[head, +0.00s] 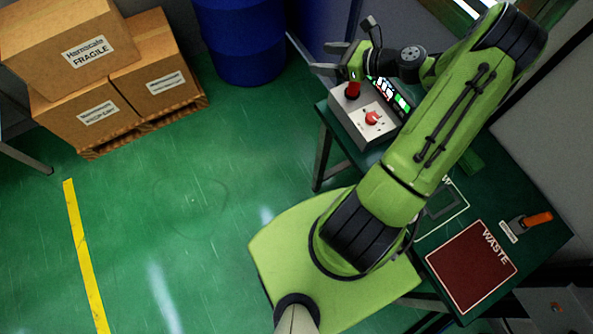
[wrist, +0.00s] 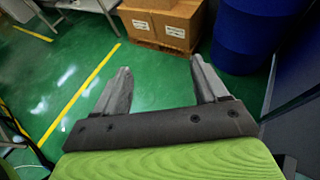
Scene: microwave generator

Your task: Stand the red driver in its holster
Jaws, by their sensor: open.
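My gripper (head: 319,56) is open at the upper middle of the head view, above the edge of a grey control box. In the wrist view my gripper (wrist: 158,82) has its two fingers wide apart, with nothing between them, and the floor beyond. A small red and black upright piece (head: 352,91) stands on the box just below my gripper; I cannot tell whether it is the red driver or part of the box. An orange-handled tool (head: 536,219) lies at the table's right end, beside a small white-edged mark. I cannot make out a holster.
The grey box (head: 350,120) carries a red knob (head: 373,118) and a lit panel (head: 390,95). A dark red WASTE area (head: 470,265) marks the green table. A blue barrel (head: 243,40) and cartons (head: 105,75) stand on the floor behind.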

